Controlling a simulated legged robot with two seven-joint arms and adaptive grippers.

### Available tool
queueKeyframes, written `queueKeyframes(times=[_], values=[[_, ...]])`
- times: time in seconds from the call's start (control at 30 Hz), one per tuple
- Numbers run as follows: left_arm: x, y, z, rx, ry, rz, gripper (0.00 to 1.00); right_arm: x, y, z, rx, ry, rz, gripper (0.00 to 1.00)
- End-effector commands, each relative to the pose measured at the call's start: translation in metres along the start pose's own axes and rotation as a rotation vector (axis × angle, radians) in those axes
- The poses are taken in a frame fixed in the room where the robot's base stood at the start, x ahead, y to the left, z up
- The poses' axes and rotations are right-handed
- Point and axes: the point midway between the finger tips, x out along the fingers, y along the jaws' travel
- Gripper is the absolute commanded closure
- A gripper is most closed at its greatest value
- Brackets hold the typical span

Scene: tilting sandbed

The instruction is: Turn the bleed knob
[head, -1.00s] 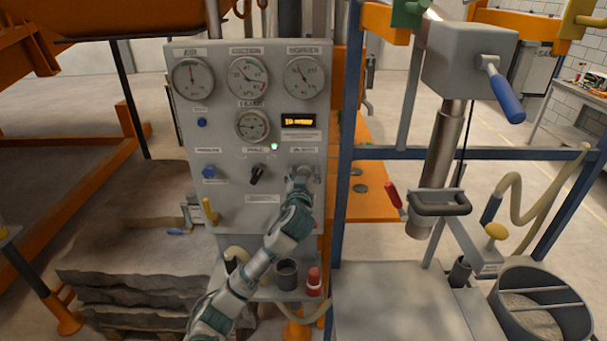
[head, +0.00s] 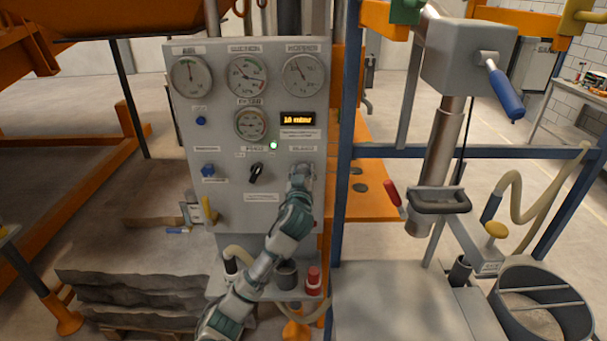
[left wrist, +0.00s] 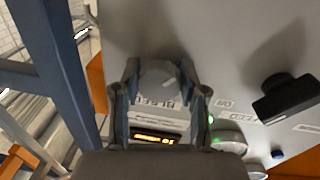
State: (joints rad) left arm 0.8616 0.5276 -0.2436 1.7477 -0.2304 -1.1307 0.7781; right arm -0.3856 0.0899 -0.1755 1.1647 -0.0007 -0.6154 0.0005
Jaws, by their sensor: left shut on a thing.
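The bleed knob (left wrist: 158,74) is a round grey knob with a pale mark, seen in the left wrist view between my left gripper's fingers. My left gripper (left wrist: 160,80) is shut on it, one finger on each side. In the head view my left gripper (head: 300,176) is at the lower right of the grey control panel (head: 225,215), and it hides most of the knob. A label (left wrist: 160,101) sits beside the knob; its text is hard to read. My right gripper is not in view.
Left of my gripper is a black knob (head: 256,173), with a lit green lamp (head: 273,146) above it. Several gauges and a lit display (head: 298,119) are higher on the panel. A blue frame post (head: 344,190) stands close on the right. A shelf below holds a red-capped item (head: 313,280).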

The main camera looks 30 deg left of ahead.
Motion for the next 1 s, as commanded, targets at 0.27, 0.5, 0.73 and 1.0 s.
queueKeyframes(times=[0.27,0.5,0.73,1.0], values=[[0.0,0.0,-0.001,0.0,0.0,-0.001,0.33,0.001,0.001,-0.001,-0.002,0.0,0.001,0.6],[-0.005,0.0,0.0,0.0,0.001,0.001,0.33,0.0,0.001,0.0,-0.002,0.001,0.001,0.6],[-0.047,0.001,0.001,0.0,0.001,0.003,0.33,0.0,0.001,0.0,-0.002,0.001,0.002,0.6],[-0.101,0.0,0.002,0.0,0.0,0.001,0.33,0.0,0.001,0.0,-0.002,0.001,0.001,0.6]])
